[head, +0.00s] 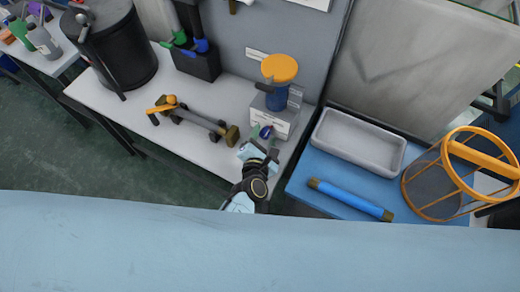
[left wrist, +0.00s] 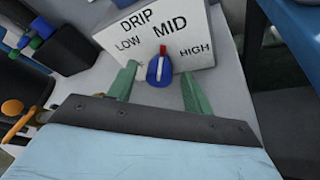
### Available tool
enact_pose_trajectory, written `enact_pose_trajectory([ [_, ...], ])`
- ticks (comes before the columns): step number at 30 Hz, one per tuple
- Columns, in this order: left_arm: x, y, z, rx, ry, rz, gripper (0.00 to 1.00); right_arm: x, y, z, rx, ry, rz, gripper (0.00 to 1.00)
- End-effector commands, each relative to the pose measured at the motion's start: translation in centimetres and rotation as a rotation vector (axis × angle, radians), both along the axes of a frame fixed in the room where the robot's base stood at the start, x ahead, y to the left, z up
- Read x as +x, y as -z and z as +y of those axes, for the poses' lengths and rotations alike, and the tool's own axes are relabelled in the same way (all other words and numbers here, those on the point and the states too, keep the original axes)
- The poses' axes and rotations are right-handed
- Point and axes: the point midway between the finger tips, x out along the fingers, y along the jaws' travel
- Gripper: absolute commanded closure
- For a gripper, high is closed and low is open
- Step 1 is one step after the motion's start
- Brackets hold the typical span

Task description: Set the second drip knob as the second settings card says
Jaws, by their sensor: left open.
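A pale drip box (head: 273,119) with an orange-topped blue container (head: 279,84) stands on the white bench. In the left wrist view its front panel (left wrist: 190,22) reads DRIP, LOW, MID and HIGH. The blue knob (left wrist: 158,73) sits on the panel below MID. Its red-tipped white pointer points up, roughly toward MID. My left gripper (left wrist: 160,70) is open, with one green finger on each side of the knob and gaps showing between. In the head view the left gripper (head: 259,150) is just in front of the box. No settings card is readable. My right gripper is not in view.
An orange-and-grey tool (head: 200,121) lies left of the box. A black holder (head: 197,62) with coloured handles stands behind it. On the right, a blue table carries a grey tray (head: 318,141), a blue roll (head: 350,199) and an orange-framed basket (head: 408,190).

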Motion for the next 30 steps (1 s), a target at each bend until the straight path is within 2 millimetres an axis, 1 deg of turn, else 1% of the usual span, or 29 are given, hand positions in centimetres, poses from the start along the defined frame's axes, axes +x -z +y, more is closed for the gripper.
enact_pose_trajectory([
  [5, -3.1, -0.9, 0.4, 0.000, 0.000, 0.004, 0.50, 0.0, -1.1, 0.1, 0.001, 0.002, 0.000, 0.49],
  [7, -4.6, -1.4, 0.5, -0.001, 0.000, 0.004, 0.50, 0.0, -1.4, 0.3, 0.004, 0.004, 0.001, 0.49],
  [12, -8.2, -2.4, 1.0, 0.001, 0.000, 0.003, 0.50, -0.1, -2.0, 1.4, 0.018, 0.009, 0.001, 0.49],
  [16, -10.3, -3.0, 1.2, 0.000, 0.001, 0.003, 0.50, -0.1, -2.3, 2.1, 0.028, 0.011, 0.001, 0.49],
  [21, -11.8, -3.4, 1.4, -0.001, 0.000, 0.002, 0.50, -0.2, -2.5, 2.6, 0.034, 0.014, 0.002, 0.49],
  [30, -12.2, -3.5, 1.4, -0.001, 0.000, 0.002, 0.50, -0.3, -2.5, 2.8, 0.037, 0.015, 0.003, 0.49],
])
